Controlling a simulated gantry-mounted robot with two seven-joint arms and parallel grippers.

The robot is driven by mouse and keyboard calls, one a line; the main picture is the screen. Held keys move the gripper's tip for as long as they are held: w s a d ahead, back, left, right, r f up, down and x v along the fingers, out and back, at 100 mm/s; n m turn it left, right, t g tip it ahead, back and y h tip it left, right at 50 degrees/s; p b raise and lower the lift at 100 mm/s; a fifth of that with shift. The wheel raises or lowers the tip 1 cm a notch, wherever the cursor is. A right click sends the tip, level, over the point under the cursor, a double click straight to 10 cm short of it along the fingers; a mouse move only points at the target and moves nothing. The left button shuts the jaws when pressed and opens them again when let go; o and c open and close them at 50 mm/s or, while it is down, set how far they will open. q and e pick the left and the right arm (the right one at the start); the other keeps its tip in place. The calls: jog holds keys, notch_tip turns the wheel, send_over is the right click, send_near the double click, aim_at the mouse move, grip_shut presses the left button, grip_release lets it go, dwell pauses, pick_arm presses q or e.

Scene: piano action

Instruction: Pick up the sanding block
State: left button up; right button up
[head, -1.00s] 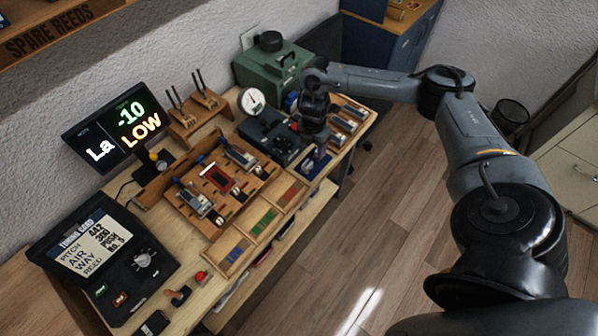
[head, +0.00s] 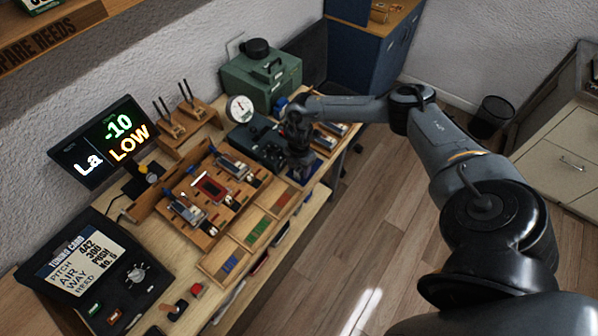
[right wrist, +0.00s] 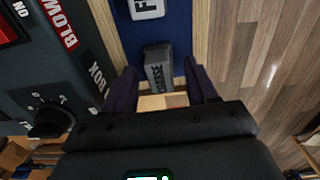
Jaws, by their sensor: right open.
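A dark grey block marked COARSE (right wrist: 158,68) lies on a blue mat (right wrist: 180,25) in the right wrist view. A pale block marked FINE (right wrist: 147,8) is farther up the mat, cut by the picture's top edge. My right gripper (right wrist: 161,88) is open, with one dark finger on each side of the near end of the COARSE block. I cannot tell whether the fingers touch it. In the head view my right gripper (head: 300,172) points down over the mat and hides most of it. My left gripper is not in view.
The dark blow box (right wrist: 50,60) stands close to the left of the gripper. A green case (head: 262,80) and a dial gauge (head: 240,109) stand behind it. The reed jig (head: 208,190) is to the left. Open floor lies right of the bench.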

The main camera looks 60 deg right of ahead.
aim_at(299, 168)
jog(key=shift+f, duration=0.4)
jog(key=c, duration=1.1)
jog(key=shift+o, duration=0.2)
jog(key=shift+r, duration=0.1)
jog(key=shift+r, duration=0.35)
notch_tip(299, 168, up, 4)
jog(key=shift+f, duration=0.2)
jog(key=s+d+r, duration=0.6)
jog(key=s, duration=0.3)
jog(key=shift+s+d+r, duration=0.25)
jog(key=shift+s+d, duration=0.05)
jog(key=shift+d, duration=0.1)
